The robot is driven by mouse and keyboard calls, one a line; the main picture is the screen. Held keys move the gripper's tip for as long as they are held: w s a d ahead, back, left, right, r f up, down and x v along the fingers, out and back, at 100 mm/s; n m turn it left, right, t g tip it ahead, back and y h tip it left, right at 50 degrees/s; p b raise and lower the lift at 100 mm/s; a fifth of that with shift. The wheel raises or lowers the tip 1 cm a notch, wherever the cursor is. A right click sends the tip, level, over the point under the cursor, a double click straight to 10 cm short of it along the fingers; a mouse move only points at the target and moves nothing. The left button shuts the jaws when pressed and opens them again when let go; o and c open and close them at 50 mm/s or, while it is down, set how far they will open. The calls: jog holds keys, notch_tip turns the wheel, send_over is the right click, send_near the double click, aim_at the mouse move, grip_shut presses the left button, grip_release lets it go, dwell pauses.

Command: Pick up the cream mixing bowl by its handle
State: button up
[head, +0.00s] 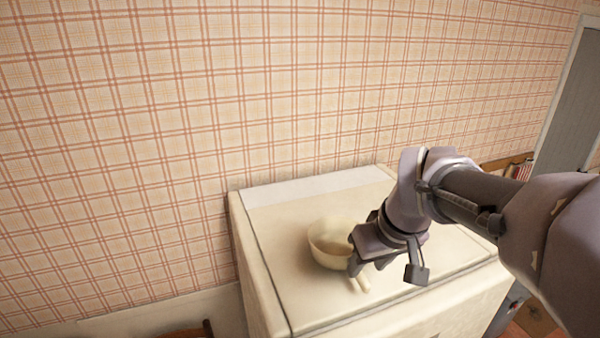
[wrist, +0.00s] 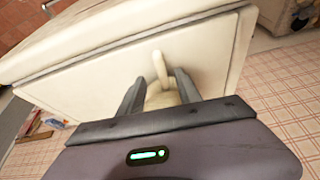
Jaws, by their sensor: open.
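The cream mixing bowl (head: 325,250) sits upright on a cream cabinet top (head: 290,290). Its short handle (head: 361,284) points towards the front right. My gripper (head: 386,271) is open, with one finger close to the bowl's right side and the other farther right. In the wrist view the handle (wrist: 160,66) shows between and beyond the open fingertips (wrist: 160,78). Part of the bowl (wrist: 162,97) shows between the fingers, and the gripper body hides the rest. I see no clear contact between fingers and handle.
The cabinet stands against a plaid-papered wall (head: 200,110). Its top is otherwise bare, with free room left of and in front of the bowl. A shelf with books (head: 520,170) is at the far right. Small items (wrist: 40,125) lie on the floor.

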aim_at(362, 274)
jog(key=x, duration=0.5)
jog(key=shift+s+f+p, duration=0.1)
jog(key=shift+f+p, duration=0.1)
jog(key=shift+p, duration=0.2)
jog(key=shift+a+f, duration=0.15)
jog(key=shift+s, duration=0.1)
jog(key=shift+c, duration=0.9)
jog(key=c, duration=0.3)
grip_shut()
